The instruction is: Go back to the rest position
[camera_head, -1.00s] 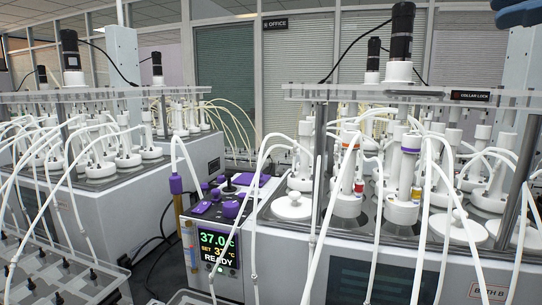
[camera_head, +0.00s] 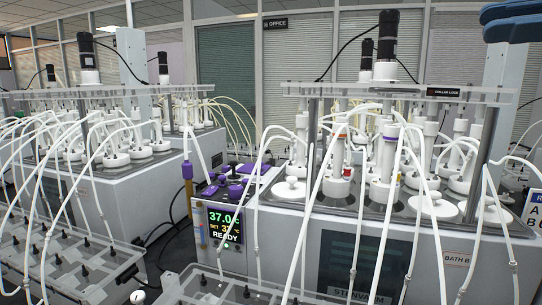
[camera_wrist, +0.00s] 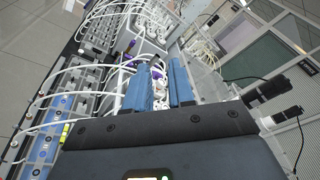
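My gripper (camera_wrist: 160,80) has two blue fingers that stand apart, with nothing between them. Beyond the gap, the wrist view shows white tubes and reactor parts at a distance. A blue part that looks like my gripper's fingers (camera_head: 512,22) shows at the top right edge of the head view, high and clear of the reactors. The rest of my arm is out of the head view.
A water bath (camera_head: 450,240) with lidded reactors and white tubes stands at right. A control unit (camera_head: 222,228) reads 37.0 and READY. Another bath (camera_head: 130,190) stands at left. Racks (camera_head: 70,262) fill the front. A motor (camera_wrist: 265,92) shows at right in the wrist view.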

